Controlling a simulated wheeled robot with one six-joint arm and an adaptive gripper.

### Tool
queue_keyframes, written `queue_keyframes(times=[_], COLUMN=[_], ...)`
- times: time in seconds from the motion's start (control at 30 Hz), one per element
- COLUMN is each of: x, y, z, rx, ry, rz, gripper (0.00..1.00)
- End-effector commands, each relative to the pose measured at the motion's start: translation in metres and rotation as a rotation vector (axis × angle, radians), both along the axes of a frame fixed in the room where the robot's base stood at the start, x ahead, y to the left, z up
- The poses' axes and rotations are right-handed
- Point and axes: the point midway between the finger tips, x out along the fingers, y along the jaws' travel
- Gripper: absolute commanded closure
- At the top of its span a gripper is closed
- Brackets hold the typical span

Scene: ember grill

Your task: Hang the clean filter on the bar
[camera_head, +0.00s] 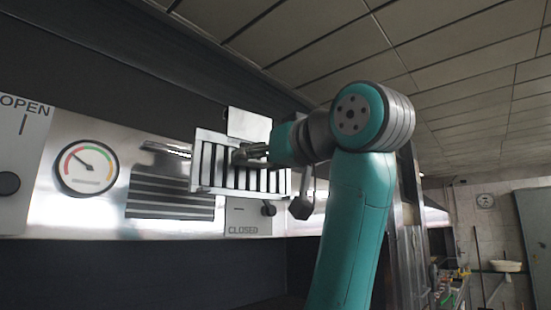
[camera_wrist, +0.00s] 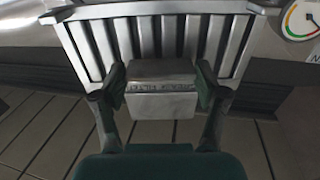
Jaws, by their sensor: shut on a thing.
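My gripper (camera_wrist: 160,92) is shut on a grey metal block with raised lettering, the handle on the face of the slatted metal filter (camera_wrist: 138,38). One finger presses on each side of the handle. In the head view the filter (camera_head: 207,175) is a pale frame with dark gaps between upright slats, held slightly tilted in front of the steel wall panel. My gripper (camera_head: 245,156) reaches it from the right. The filter looks clean. I cannot make out the bar, nor whether the filter touches it.
A round gauge (camera_head: 86,167) is at the left, beside an OPEN plate (camera_head: 22,140) with a dark knob. A dark louvred patch (camera_head: 168,190) lies left of the filter. A CLOSED plate (camera_head: 240,218) with a knob (camera_head: 268,208) is below it. A blank plate (camera_head: 249,124) shows above it.

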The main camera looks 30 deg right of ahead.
Motion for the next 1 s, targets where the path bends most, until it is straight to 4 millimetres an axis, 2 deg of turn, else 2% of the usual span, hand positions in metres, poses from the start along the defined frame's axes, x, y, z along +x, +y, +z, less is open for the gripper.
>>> queue_keyframes(times=[0.2, 0.4, 0.57, 1.0], x=[-0.025, -0.033, -0.029, -0.001], y=[0.028, 0.038, 0.040, 0.047], z=[-0.019, -0.027, -0.028, -0.027], rx=[-0.001, 0.001, 0.002, 0.002], ry=[-0.002, -0.001, -0.001, -0.001], rz=[0.144, 0.193, 0.197, 0.196], gripper=[0.83, 0.83, 0.83, 0.83])
